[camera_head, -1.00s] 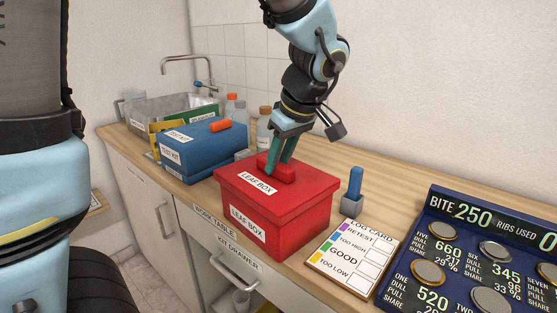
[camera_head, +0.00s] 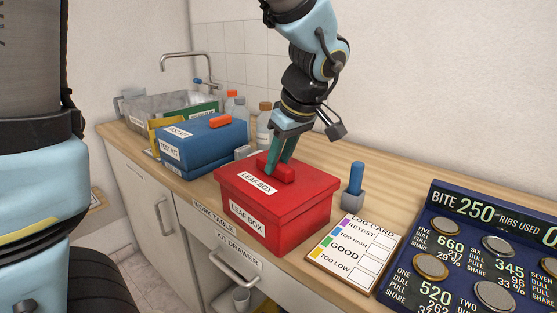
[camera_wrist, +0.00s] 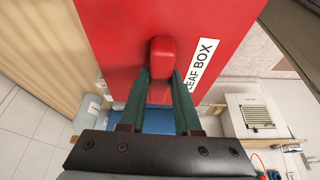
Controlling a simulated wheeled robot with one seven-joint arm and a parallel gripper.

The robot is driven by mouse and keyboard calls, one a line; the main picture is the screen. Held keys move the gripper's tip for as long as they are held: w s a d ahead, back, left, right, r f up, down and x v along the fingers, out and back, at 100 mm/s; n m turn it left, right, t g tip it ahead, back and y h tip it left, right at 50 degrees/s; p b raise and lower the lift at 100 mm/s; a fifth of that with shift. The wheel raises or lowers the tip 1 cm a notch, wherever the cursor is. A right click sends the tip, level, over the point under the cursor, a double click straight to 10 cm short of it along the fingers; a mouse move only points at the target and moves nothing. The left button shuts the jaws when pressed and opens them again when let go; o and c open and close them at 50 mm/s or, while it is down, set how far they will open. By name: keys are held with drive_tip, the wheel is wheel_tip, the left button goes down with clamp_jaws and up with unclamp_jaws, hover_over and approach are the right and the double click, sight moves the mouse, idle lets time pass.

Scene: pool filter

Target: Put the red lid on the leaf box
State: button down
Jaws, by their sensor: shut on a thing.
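The red leaf box (camera_head: 262,228) stands on the work table, with a white "LEAF BOX" label on its front. The red lid (camera_head: 300,195) sits on top of it, covering the opening, with its own label. It looks level and lined up with the box walls. My gripper (camera_head: 279,170) is above the lid, its green fingers shut on the lid's raised red handle. In the wrist view the fingers (camera_wrist: 160,95) stand either side of the handle (camera_wrist: 160,60), and the lid (camera_wrist: 110,35) fills the upper middle. The box's inside is hidden.
A blue test kit (camera_head: 203,147) stands left of the box, with bottles (camera_head: 264,120) behind. A log card (camera_head: 352,250) and a blue-handled item in a grey holder (camera_head: 355,185) are to the right, then a dark score board (camera_head: 470,260). The sink (camera_head: 170,105) is far left.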

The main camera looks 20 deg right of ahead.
idle(0.3)
drive_tip(key=c, duration=0.5)
unclamp_jaws()
drive_tip(key=shift+c, duration=0.2)
drive_tip(key=b+v, duration=0.1)
drive_tip(key=v, duration=0.9)
drive_tip(key=shift+s+r, duration=0.25)
drive_tip(key=shift+r, duration=0.05)
